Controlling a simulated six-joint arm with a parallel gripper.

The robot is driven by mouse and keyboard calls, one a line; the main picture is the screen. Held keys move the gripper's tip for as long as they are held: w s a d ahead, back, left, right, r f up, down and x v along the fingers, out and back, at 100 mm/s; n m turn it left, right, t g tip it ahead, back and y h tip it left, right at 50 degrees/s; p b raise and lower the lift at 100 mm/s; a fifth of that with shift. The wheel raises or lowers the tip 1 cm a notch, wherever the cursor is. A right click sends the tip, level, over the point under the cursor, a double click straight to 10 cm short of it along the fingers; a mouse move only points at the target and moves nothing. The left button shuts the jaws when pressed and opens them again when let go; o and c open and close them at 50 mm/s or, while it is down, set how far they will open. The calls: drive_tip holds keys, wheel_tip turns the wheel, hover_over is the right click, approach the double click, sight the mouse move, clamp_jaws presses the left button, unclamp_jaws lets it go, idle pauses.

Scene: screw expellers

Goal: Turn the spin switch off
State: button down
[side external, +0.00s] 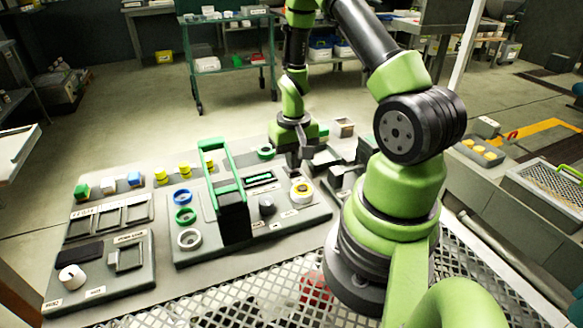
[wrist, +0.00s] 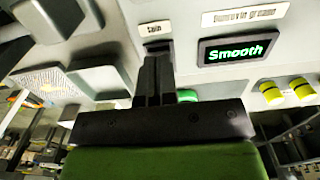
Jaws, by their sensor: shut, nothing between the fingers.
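My gripper (wrist: 154,62) is shut and empty, its fingers together close over the grey control panel (wrist: 200,45). In the wrist view, a small white label (wrist: 154,29) that seems to read "spin" lies just beyond the fingertips. I cannot make out the spin switch; the fingers may hide it. A display (wrist: 237,49) reading "Smooth" in green is to the right of the fingers. In the side external view, my gripper (side external: 292,160) points down at the back right of the panel, right of the display (side external: 259,180). Whether the fingers touch anything cannot be told.
A tall black and green lever (side external: 233,215) rises left of my gripper. A yellow-and-white ringed knob (side external: 301,190) and a black knob (side external: 267,205) sit in front. Yellow cylinders (side external: 184,167) stand at the back. A white knob (side external: 71,277) is on the front-left panel.

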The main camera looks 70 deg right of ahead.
drive_tip(key=shift+f, duration=0.6)
drive_tip(key=shift+r, duration=3.55)
drive_tip(key=shift+r, duration=0.1)
drive_tip(key=w+a+r+n+t, duration=0.1)
drive_tip(key=w+a+r+t, duration=0.1)
drive_tip(key=a+r, duration=0.5)
drive_tip(key=s+a+r+n+t+y, duration=0.1)
drive_tip(key=s+a+r+n+t, duration=0.1)
drive_tip(key=s+a+r, duration=0.2)
drive_tip(key=s+a+r+n+t+y, duration=0.1)
drive_tip(key=s+a+r+n+t, duration=0.1)
drive_tip(key=s+a+r, duration=0.3)
drive_tip(key=a+r+t, duration=0.1)
drive_tip(key=a+r, duration=0.2)
drive_tip(key=r, duration=0.2)
